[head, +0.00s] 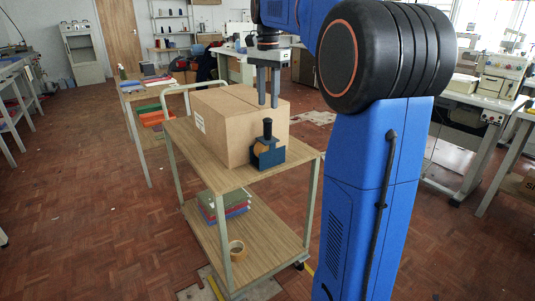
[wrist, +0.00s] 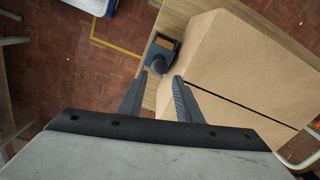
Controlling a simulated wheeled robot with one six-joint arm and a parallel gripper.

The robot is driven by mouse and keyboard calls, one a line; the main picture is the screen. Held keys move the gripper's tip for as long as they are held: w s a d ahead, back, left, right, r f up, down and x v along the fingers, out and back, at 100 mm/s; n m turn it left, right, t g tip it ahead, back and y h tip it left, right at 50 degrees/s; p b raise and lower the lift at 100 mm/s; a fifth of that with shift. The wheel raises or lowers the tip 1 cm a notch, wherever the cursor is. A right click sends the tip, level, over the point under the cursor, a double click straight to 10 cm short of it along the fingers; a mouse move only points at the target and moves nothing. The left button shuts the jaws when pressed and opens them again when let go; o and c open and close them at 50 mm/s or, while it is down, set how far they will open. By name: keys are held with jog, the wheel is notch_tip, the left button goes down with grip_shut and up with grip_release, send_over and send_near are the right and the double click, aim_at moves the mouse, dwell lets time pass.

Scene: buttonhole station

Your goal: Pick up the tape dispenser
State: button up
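The tape dispenser (head: 268,154) is dark blue with a black upright handle and a roll of tan tape. It stands on the cart's top shelf against the front of a cardboard box. My gripper (head: 268,104) points straight down above the dispenser, apart from its handle. In the wrist view, the dispenser (wrist: 161,53) lies beyond the fingertips, with its dark round handle top towards me. The two fingers of my gripper (wrist: 161,78) are spread with nothing between them.
The large cardboard box (head: 225,120) fills much of the cart's wooden top shelf (head: 212,172), close beside my gripper. A side table (head: 140,94) stands behind the cart.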

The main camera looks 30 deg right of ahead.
aim_at(268, 118)
jog(key=shift+s+a+f, duration=0.1)
jog(key=shift+f, duration=1.85)
jog(key=shift+s+f, duration=0.1)
jog(key=shift+f, duration=1.8)
grip_shut()
